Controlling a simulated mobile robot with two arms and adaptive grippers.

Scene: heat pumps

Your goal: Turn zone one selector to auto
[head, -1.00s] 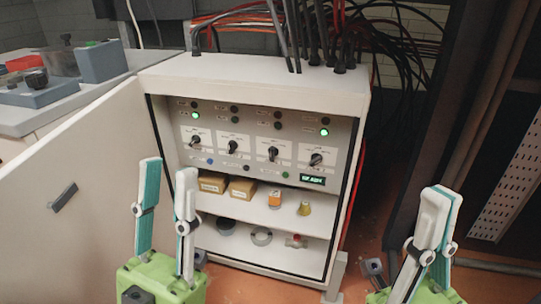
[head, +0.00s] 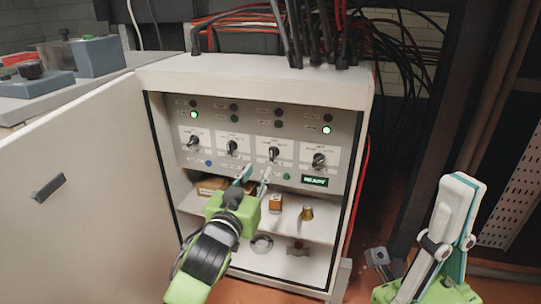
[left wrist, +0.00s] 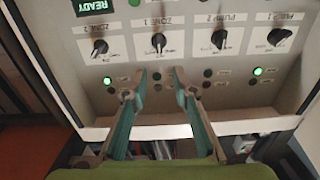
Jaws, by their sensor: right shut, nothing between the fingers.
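The control panel has a row of black rotary selectors on white plates. The zone one selector (head: 273,153) is third from the left in the head view. In the left wrist view, where the panel appears upside down, the selector (left wrist: 158,42) sits under a "ZONE 1" label. Its position markings are too small to read. My left gripper (head: 256,175) is open and empty just below the selector in the head view; its separated fingertips (left wrist: 161,75) point toward it, apart from it. My right gripper (head: 462,185) is shut and empty at the right, away from the cabinet.
Neighbouring selectors are pump 2 (left wrist: 219,38) and zone 2 (left wrist: 99,46). A display (head: 314,182) reads "READY". The open cabinet door (head: 90,190) stands left; cables (head: 325,40) rise from the top.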

